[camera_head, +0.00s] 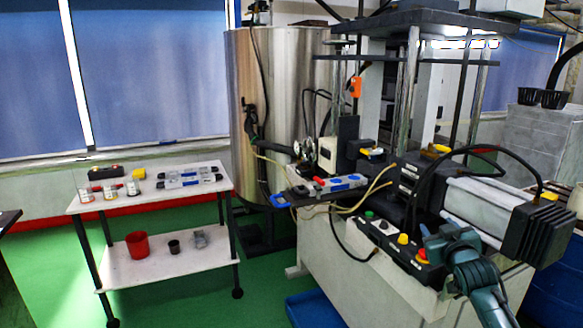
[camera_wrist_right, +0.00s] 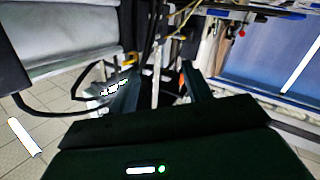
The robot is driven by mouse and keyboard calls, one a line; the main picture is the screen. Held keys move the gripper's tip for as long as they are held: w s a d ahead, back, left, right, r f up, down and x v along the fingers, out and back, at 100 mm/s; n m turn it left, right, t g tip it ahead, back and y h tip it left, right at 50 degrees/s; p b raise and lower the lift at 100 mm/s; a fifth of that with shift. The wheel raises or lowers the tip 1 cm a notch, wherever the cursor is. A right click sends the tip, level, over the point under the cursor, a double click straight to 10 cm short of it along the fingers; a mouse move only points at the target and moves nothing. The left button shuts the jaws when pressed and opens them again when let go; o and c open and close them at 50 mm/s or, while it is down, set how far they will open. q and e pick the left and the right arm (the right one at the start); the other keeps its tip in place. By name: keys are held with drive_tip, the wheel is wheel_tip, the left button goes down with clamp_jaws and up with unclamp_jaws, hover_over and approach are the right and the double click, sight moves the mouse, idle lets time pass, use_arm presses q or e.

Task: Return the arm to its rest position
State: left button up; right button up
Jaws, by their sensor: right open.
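My right arm comes in at the lower right of the head view, with its teal gripper (camera_head: 440,240) in front of the machine's control box. In the right wrist view the two fingers of my right gripper (camera_wrist_right: 160,90) stand apart with a gap between them, and I see nothing held. The wrist view is tilted, and dark hoses and machine parts show beyond the fingers. My left gripper is in neither view.
The moulding machine (camera_head: 340,250) stands close to my right arm, with a control box (camera_head: 385,238) and a looping black hose (camera_head: 430,170). A white cart (camera_head: 150,202) at left carries small jars and tools; a red cup (camera_head: 137,245) is on its lower shelf. Green floor (camera_head: 255,275) is free between them.

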drive_tip(key=s+a+f+n+g+y, duration=0.1)
drive_tip(key=s+a+f, duration=0.35)
drive_tip(key=f, duration=0.25)
drive_tip(key=s+a+f+g+y, duration=0.1)
drive_tip(key=s+a+f, duration=0.35)
drive_tip(key=f, duration=0.25)
drive_tip(key=s+a+f+g+y, duration=0.1)
drive_tip(key=s+a+f, duration=0.3)
drive_tip(key=s, duration=0.6)
drive_tip(key=s+a+f+g+y, duration=0.1)
drive_tip(key=s+a+f, duration=0.3)
drive_tip(key=s, duration=0.6)
drive_tip(key=s+a+f+g+y, duration=0.1)
drive_tip(key=s+a+f+g, duration=0.1)
drive_tip(key=s, duration=0.8)
drive_tip(key=shift+s+a+f, duration=0.25)
drive_tip(key=shift+a+f, duration=0.65)
drive_tip(key=shift+a, duration=0.25)
